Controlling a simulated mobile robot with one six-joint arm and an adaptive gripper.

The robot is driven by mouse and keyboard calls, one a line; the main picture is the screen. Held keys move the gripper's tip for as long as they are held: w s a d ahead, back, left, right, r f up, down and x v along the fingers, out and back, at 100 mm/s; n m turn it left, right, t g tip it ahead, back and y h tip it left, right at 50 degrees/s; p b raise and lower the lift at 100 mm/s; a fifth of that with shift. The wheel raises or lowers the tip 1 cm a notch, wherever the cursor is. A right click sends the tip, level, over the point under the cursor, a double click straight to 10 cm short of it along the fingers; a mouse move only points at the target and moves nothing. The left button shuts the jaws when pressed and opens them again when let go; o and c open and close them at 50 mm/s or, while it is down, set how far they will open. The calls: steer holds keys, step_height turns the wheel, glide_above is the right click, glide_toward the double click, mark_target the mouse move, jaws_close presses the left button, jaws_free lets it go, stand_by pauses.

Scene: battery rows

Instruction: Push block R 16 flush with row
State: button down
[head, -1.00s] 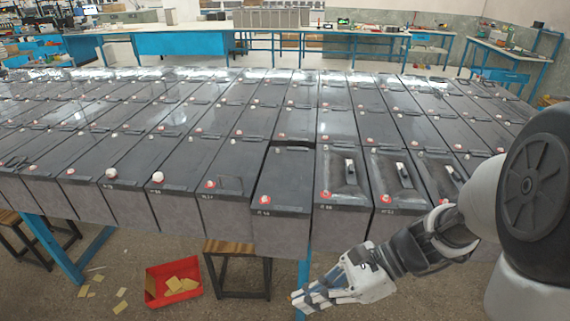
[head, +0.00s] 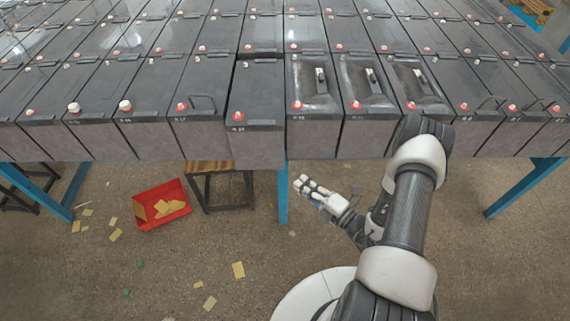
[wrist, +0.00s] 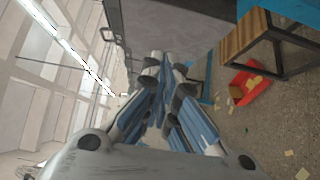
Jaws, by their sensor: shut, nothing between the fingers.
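A dark battery block (head: 255,98) juts out toward me past the front line of its row in the head view; I take it for R 16, though its label is too small to read surely. Its grey front face overhangs the edge of the neighbours. My gripper (head: 309,187) is below and a little right of this block, in front of the table, apart from it. The fingers are closed together and empty. In the wrist view, my gripper (wrist: 165,72) points toward a grey block face (wrist: 180,28), and it does not visibly touch it.
Neighbouring batteries (head: 200,95) stand close on both sides, some with recessed tops and handles (head: 320,80). Below are a blue table leg (head: 283,195), a wooden stool (head: 212,167) and a red bin (head: 161,205) with yellow pieces. The floor in front is mostly open.

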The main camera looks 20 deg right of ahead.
steer(key=b+x, duration=0.1)
steer(key=x, duration=0.3)
steer(key=w+d+b+x, duration=0.1)
steer(key=x, duration=0.3)
steer(key=d+b+x, duration=0.1)
steer(key=x, duration=0.3)
steer(key=shift+w+d, duration=0.15)
steer(key=shift+w, duration=0.2)
